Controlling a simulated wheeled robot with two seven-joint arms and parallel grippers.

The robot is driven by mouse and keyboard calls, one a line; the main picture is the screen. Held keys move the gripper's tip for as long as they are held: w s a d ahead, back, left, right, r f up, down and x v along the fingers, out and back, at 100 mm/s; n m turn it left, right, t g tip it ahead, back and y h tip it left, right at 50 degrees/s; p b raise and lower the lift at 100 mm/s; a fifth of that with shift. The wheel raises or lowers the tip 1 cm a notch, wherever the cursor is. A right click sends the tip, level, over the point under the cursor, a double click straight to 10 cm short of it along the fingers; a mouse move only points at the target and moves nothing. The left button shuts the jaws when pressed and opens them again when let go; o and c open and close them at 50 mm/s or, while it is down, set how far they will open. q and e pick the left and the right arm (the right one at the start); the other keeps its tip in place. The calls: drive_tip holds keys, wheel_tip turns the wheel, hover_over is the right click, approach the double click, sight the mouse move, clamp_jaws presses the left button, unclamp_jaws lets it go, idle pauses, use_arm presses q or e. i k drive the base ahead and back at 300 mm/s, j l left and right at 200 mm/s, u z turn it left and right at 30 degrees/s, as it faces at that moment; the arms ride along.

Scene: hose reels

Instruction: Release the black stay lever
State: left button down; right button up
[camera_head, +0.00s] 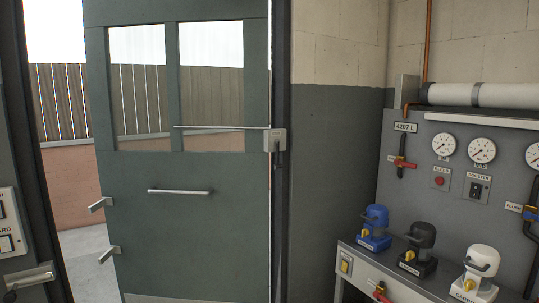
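A grey stay box (274,140) sits at the right edge of the green door (225,225), beside the dark door frame. A thin metal rod (222,127) runs level from the box to the left across the door windows. A small dark lever (281,159) hangs below the box and looks like the black stay lever; it is small against the dark frame, and its exact position is hard to tell. Neither of my grippers shows in this view.
The door has a horizontal bar handle (180,191). An opening to the outside shows left of it. At right, a grey bench (385,275) carries blue, black and white units, below a panel (440,200) with gauges and valves. A switch panel stands far left.

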sight(278, 166)
drive_tip(key=i+j, duration=0.1)
drive_tip(key=i, duration=0.75)
drive_tip(key=i+j, duration=0.1)
drive_tip(key=i, duration=0.75)
drive_tip(key=i+j+z, duration=0.1)
drive_tip(key=i, duration=0.8)
